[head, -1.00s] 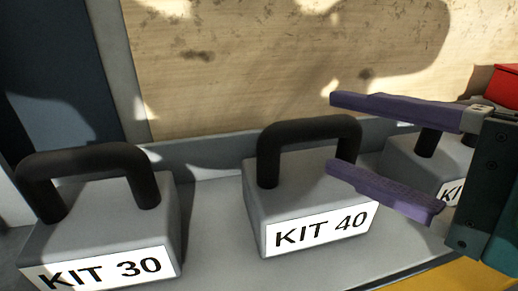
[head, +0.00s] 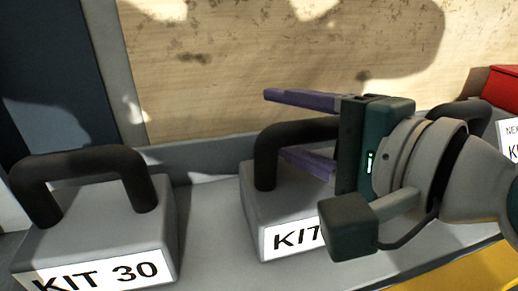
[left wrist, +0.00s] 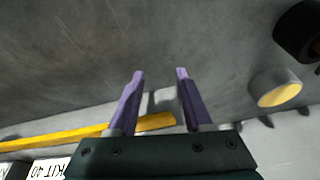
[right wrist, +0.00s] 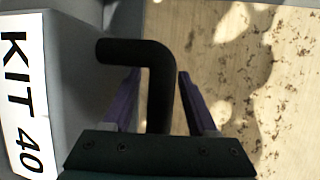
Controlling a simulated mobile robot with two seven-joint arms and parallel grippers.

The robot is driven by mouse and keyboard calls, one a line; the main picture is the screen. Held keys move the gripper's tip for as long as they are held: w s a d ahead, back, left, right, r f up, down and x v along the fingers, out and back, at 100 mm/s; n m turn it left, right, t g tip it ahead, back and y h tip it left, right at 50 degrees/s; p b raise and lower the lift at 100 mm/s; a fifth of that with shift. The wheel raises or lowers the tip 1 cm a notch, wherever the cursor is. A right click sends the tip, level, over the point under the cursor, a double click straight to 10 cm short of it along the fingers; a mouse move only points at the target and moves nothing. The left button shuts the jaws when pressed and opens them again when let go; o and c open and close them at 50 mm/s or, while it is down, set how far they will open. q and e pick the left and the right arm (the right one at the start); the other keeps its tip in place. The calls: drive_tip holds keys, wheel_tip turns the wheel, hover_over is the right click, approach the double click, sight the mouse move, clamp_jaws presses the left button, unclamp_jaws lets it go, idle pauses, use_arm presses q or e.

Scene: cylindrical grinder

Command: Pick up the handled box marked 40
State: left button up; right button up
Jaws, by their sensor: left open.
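The grey box marked KIT 40 (head: 258,212) has a black arched handle (head: 267,155) on top. My right gripper (head: 275,125) is at this handle and hides the right part of the box and its label. In the right wrist view the handle (right wrist: 160,85) lies between the two purple fingers, with a gap to each side, so the gripper is open around it. The label (right wrist: 20,95) shows at the left there. My left gripper (left wrist: 160,74) is open and empty in the left wrist view, over the grey floor. It does not show in the head view.
A like box marked KIT 30 (head: 100,232) stands to the left. Another handled box, mostly hidden behind my right arm, stands to the right, with a red object (head: 505,88) behind it. A stained wooden panel (head: 230,60) rises behind the boxes. A yellow strip (head: 485,270) runs along the front.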

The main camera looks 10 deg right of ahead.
clamp_jaws()
idle(1.2)
